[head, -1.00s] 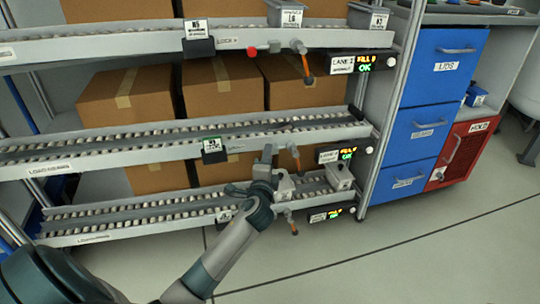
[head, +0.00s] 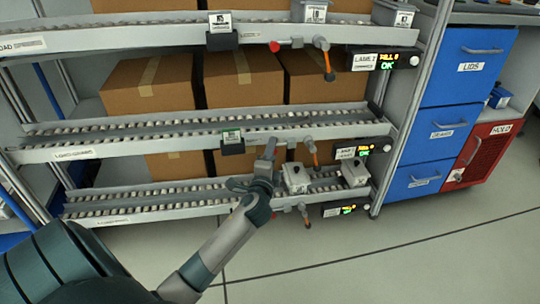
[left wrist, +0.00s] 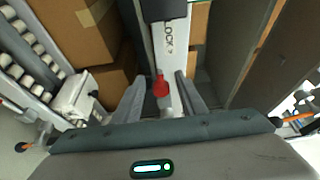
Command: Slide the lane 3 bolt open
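My left gripper (head: 270,147) is in front of the middle rail (head: 190,139), between its green-marked tag (head: 232,138) and an orange-tipped lever (head: 312,151). In the left wrist view a red knob (left wrist: 160,88) on the bolt lies between the spread fingers of my left gripper (left wrist: 161,97), with gaps on both sides. The rail there carries the word LOCK (left wrist: 168,38). In the head view the gripper hides this knob. The lane number on the middle sign (head: 346,153) is too small to read surely. My right gripper is not in view.
The upper rail (head: 130,40) has its own red knob (head: 274,46) and orange lever (head: 326,64). Grey bins (head: 295,178) stand on the lower lane (head: 140,203). Cardboard boxes (head: 229,77) fill the shelves. Blue drawers (head: 465,66) stand at the right; the floor in front is clear.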

